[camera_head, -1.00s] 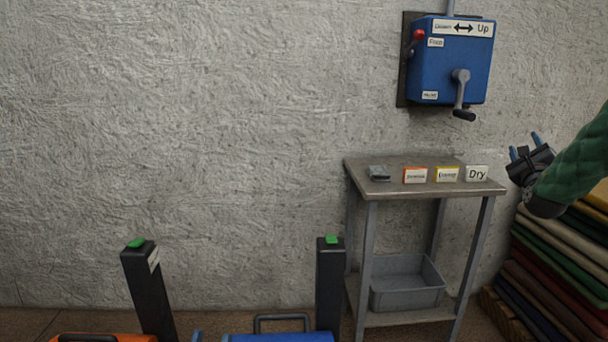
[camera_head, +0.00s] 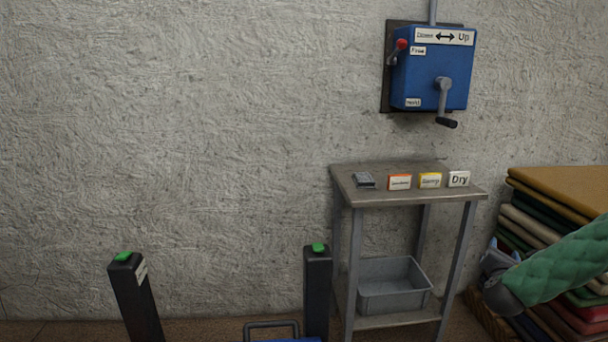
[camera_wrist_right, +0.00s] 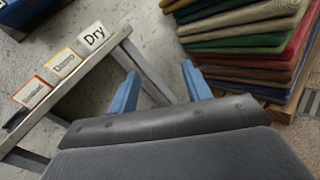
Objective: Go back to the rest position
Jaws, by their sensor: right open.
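My right gripper (camera_head: 492,258) is at the right of the head view, at the end of a green quilted sleeve, between the metal side table (camera_head: 408,199) and the stack of folded rugs (camera_head: 565,184). In the right wrist view its two blue fingers (camera_wrist_right: 160,88) stand apart with nothing between them, so it is open and empty. They point at the gap between the table and the rugs, over bare wall and floor. My left gripper is not in any view.
The table holds a white Dry card (camera_head: 459,179), a yellow-edged card (camera_head: 430,180), an orange-edged card (camera_head: 399,182) and a small grey object (camera_head: 364,180). A grey bin (camera_head: 393,292) is on its lower shelf. A blue crank box (camera_head: 431,75) is on the wall. Two black posts (camera_head: 317,290) stand in front.

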